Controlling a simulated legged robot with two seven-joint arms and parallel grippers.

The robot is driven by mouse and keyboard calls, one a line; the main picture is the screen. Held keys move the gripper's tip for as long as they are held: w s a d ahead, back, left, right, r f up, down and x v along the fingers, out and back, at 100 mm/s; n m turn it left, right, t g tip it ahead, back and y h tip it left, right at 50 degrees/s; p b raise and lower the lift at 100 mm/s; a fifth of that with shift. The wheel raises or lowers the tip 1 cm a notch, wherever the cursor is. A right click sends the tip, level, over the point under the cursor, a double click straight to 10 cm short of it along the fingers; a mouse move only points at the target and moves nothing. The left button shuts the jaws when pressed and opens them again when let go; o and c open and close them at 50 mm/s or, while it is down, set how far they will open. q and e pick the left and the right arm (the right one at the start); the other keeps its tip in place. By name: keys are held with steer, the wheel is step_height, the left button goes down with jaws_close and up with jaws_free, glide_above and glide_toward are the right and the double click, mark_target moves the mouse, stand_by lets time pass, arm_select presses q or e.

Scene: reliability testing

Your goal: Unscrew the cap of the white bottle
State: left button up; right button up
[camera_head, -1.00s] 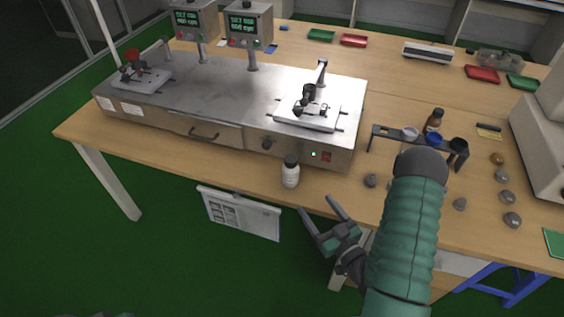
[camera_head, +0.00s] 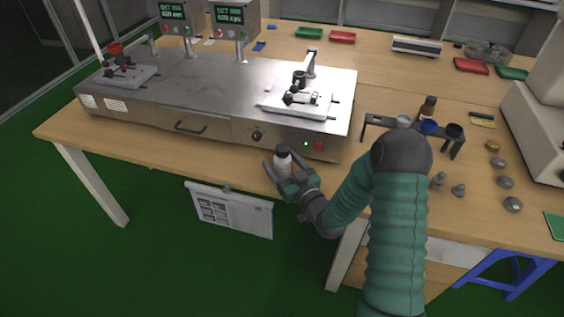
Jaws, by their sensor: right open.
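The white bottle (camera_head: 283,168) with its black cap (camera_head: 283,151) stands upright near the front edge of the wooden table, in front of the steel machine. The cap is on the bottle. My right gripper (camera_head: 279,170) is at the bottle with its fingers open, one to each side of the bottle's body. I cannot tell whether a finger touches it. The bottle's lower part is partly hidden by the gripper. My left gripper is not in view.
The steel machine (camera_head: 190,127) stands close behind the bottle. A dark rack (camera_head: 380,125) with cups and a brown bottle (camera_head: 427,107) stands to the right. Several grey weights (camera_head: 505,182) lie at the right. A paper board (camera_head: 230,212) hangs below the table's front edge.

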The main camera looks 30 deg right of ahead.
steer(key=shift+c, duration=0.2)
steer(key=shift+d, duration=0.1)
steer(key=c, duration=0.7)
jaws_close()
steer(key=shift+r, duration=0.1)
